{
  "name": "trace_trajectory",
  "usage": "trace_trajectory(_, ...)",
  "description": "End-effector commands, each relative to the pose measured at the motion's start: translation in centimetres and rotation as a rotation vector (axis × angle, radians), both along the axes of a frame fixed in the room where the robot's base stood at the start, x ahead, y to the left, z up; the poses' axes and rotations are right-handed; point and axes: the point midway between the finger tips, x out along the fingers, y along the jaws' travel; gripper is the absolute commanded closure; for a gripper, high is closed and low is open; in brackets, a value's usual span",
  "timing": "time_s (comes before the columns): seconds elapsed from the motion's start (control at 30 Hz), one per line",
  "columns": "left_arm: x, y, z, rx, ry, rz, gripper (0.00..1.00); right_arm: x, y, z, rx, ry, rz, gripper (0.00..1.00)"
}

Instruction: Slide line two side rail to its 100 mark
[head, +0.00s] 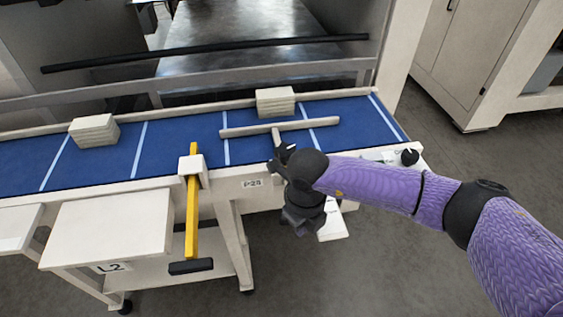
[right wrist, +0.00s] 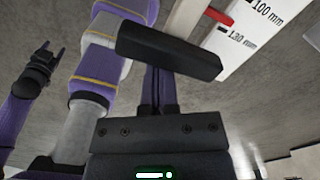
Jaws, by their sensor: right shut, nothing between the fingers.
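The side rail (head: 280,127) is a pale bar lying along the blue belt, with a rod running toward the front edge. Its black handle bar (right wrist: 170,52) shows in the right wrist view; in the head view my right gripper hides it. A red pointer (right wrist: 217,17) sits at a white scale (right wrist: 243,38) between the 100 mm and 130 mm marks. My right gripper (head: 302,228) is shut and empty, pointing down in front of the conveyor. Its fingers (right wrist: 158,85) reach to the bar's edge; contact cannot be told. My left gripper (right wrist: 42,62) is small in the wrist view, fingers apart.
The blue belt (head: 185,150) has white cross stripes and carries two pale stacks, one left (head: 93,130) and one behind the rail (head: 275,101). A yellow rod (head: 192,215) with a black end hangs at the front. A pale L2 table (head: 110,225) stands left.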

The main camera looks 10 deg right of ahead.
Motion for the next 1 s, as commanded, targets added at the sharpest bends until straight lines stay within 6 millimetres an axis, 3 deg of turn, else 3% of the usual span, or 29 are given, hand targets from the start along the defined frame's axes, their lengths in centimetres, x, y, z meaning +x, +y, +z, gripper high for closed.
trace_trajectory(0.77, -0.1, 0.2, -1.5, 0.004, 0.003, -0.004, 0.41, 1.6, 0.1, -0.1, -0.001, -0.002, 0.000, 1.00)
trace_trajectory(1.0, -0.1, 0.2, -1.0, 0.004, 0.002, -0.004, 0.41, 1.2, 0.0, 0.1, -0.001, 0.000, 0.000, 1.00)
